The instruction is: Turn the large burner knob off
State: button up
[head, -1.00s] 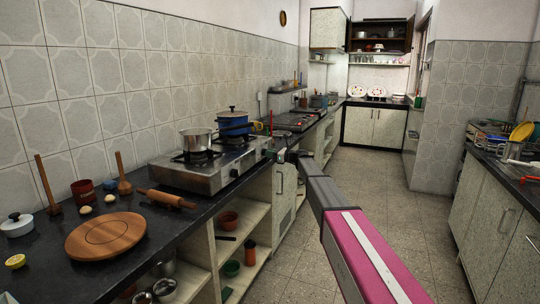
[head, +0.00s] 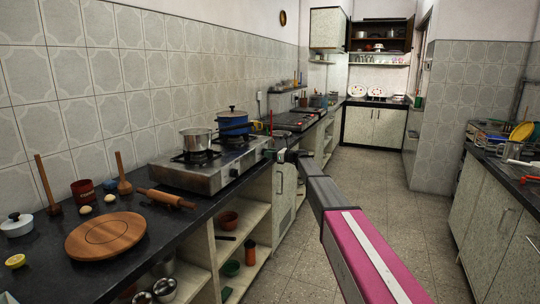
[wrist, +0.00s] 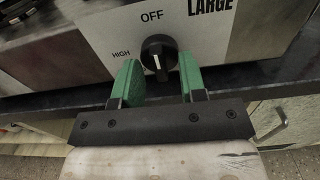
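The large burner knob (wrist: 159,53) is black and round, on the steel front of the stove in the wrist view. "OFF" is printed above it, "HIGH" to its left and "LARGE" to its upper right. Its white mark lies on the lower half, pointing down, away from "OFF". My gripper (wrist: 160,80) is open, with green fingers to the left and right of the knob's lower side. I see a gap between the fingers and cannot tell whether either touches the knob. In the head view my gripper (head: 270,153) is at the right end of the stove (head: 190,179), hiding the knob there.
A silver pot (head: 196,140) and a blue pot (head: 232,123) stand on the stove. Another knob (head: 234,172) is on its front. A rolling pin (head: 166,199) and a round wooden board (head: 105,236) lie on the dark counter to the left. The floor aisle is clear.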

jog(key=v, duration=1)
jog(key=shift+d, duration=0.4)
jog(key=shift+s, duration=0.15)
jog(key=s+d+f+n+g+h, duration=0.25)
jog(key=s+f+n+h, duration=0.2)
jog(key=s+f, duration=0.65)
jog(key=s+d+f+n+g+h, duration=0.1)
jog(key=s+d+f+n+h, duration=0.25)
jog(key=s+f+n, duration=0.75)
jog(key=s+d+f+n+g+h, duration=0.1)
jog(key=s+d+f+n+h, duration=0.1)
jog(key=s, duration=0.7)
jog(key=s+d+f+n+h, duration=0.2)
jog(key=s+d+h, duration=0.2)
jog(key=s, duration=0.5)
jog(key=s+d+f+n+g+h, duration=0.1)
jog(key=s+d+f+n+h, duration=0.1)
jog(key=s+d, duration=0.3)
jog(key=s+f+h, duration=0.1)
jog(key=s, duration=0.3)
jog(key=shift+d+n+g, duration=0.35)
jog(key=shift+d, duration=0.05)
jog(key=shift+c, duration=0.2)
